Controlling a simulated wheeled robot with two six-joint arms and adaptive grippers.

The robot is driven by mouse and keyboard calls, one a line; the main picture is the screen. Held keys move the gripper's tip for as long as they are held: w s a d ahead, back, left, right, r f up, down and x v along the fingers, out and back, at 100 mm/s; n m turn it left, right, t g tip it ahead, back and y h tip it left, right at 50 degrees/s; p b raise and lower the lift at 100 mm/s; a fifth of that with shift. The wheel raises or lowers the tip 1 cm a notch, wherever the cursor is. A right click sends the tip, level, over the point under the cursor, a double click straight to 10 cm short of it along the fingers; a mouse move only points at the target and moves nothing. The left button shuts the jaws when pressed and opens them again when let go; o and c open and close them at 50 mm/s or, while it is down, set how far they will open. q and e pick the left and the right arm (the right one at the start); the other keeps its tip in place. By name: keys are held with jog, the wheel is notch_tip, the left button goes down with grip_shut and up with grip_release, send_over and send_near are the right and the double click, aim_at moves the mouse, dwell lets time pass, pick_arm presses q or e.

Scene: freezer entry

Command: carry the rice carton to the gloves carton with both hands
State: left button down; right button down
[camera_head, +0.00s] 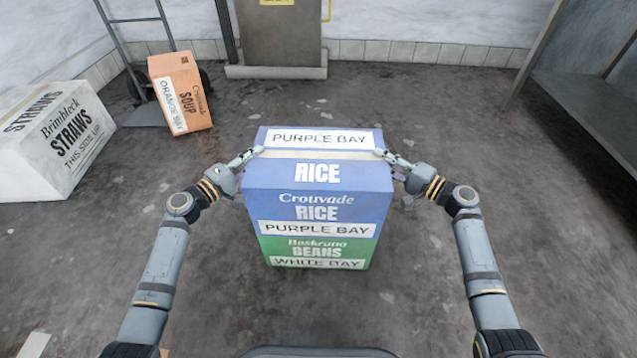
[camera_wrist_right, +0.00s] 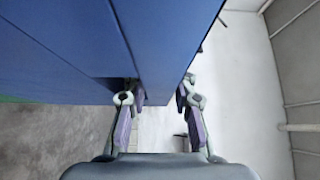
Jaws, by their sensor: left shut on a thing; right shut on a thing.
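The blue rice carton (camera_head: 318,205) is in the middle of the head view, level, directly above the green beans carton (camera_head: 318,250). I cannot tell whether the two touch. My left gripper (camera_head: 250,156) is shut on the rice carton's left side near the top. My right gripper (camera_head: 388,158) is shut on its right side at about the same height. In the right wrist view the rice carton (camera_wrist_right: 70,45) fills the upper left, with an edge between the fingers of the right gripper (camera_wrist_right: 157,98). No carton marked gloves is in view.
A white straws carton (camera_head: 55,140) stands at the left. An orange soup carton (camera_head: 180,92) leans by a hand truck (camera_head: 142,108). A grey metal post base (camera_head: 277,72) is at the back wall, and a metal shelf (camera_head: 590,110) at the right. Floor beside the stack is clear.

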dwell(0.3)
